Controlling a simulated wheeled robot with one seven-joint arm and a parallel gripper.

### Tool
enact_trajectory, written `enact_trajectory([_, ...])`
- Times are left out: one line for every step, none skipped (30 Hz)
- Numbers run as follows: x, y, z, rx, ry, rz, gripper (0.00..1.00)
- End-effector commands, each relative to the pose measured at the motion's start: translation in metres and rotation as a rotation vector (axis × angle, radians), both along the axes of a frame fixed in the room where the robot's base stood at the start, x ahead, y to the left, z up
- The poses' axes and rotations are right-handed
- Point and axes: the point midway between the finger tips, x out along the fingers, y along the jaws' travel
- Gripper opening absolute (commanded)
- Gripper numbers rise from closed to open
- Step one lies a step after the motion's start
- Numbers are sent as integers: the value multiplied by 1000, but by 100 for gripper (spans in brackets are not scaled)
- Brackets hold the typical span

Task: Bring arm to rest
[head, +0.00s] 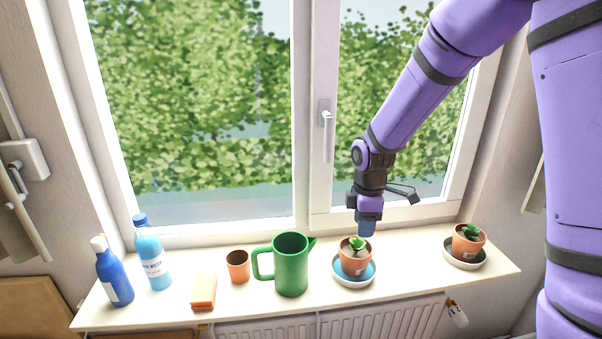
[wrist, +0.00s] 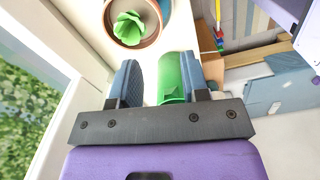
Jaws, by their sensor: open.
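My gripper (head: 369,230) hangs from my purple arm, pointing down just above the middle potted plant (head: 354,262), at the plant's upper right. In the wrist view my gripper (wrist: 162,76) has its two fingers apart with nothing held between them. The plant's green leaves (wrist: 129,28) lie beyond the fingertips there. The pot is terracotta and stands upright in a white saucer (head: 352,285) with a blue inside. The green jug (head: 291,266) stands upright left of that plant. It also shows in the wrist view (wrist: 172,82), seen through the gap between the fingers.
A second potted plant (head: 467,241) stands in its saucer at the right end of the sill (head: 408,283). Left of the jug are an empty terracotta pot (head: 238,268), orange sponge-like blocks (head: 203,291) and two blue bottles (head: 151,259). The window (head: 200,100) is close behind my arm.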

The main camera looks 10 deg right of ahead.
Motion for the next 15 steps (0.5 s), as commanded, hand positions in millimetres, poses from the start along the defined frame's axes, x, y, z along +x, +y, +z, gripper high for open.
enact_trajectory([-2,-2,8,0,-10,-19,42])
enact_trajectory([-3,-3,13,0,-17,-34,42])
enact_trajectory([-6,-5,22,0,-28,-63,42])
enact_trajectory([-9,-6,29,1,-38,-87,42])
enact_trajectory([-13,-8,38,1,-48,-115,42])
enact_trajectory([-18,-11,50,3,-61,-157,42])
enact_trajectory([-23,-13,59,4,-73,-190,42])
enact_trajectory([-28,-15,68,6,-84,-223,42])
enact_trajectory([-34,-18,80,9,-99,-268,42])
enact_trajectory([-39,-20,88,12,-110,-301,42])
enact_trajectory([-45,-22,96,15,-120,-334,42])
enact_trajectory([-52,-25,106,20,-135,-378,42])
enact_trajectory([-58,-26,114,25,-145,-411,42])
enact_trajectory([-64,-28,122,29,-155,-445,42])
enact_trajectory([-72,-31,131,36,-169,-489,42])
